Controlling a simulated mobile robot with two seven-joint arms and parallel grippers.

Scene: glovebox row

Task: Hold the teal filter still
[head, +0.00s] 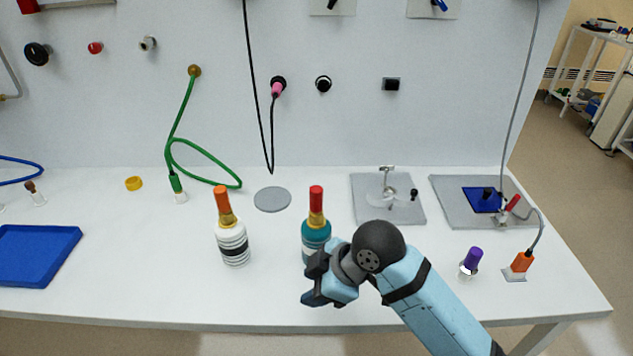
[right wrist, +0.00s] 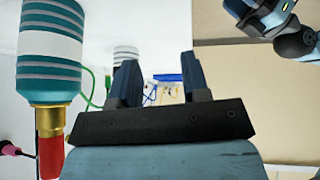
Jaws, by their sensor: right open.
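The teal filter (head: 315,229) stands upright on the white bench in the head view, with a gold neck and a red top. My right gripper (head: 311,281) is open and empty, on the near side of the filter and low over the bench. It hides the lower part of the filter. In the right wrist view the filter (right wrist: 50,75) is at the left, outside the jaws, its red top pointing down in the picture. The open fingers (right wrist: 158,82) have nothing between them.
A white-and-black filter (head: 232,243) with an orange top stands left of the teal one. A grey disc (head: 272,199) lies behind. Grey plates (head: 405,210), a purple-capped vial (head: 471,262) and an orange connector (head: 521,263) are to the right. The bench's front edge is close.

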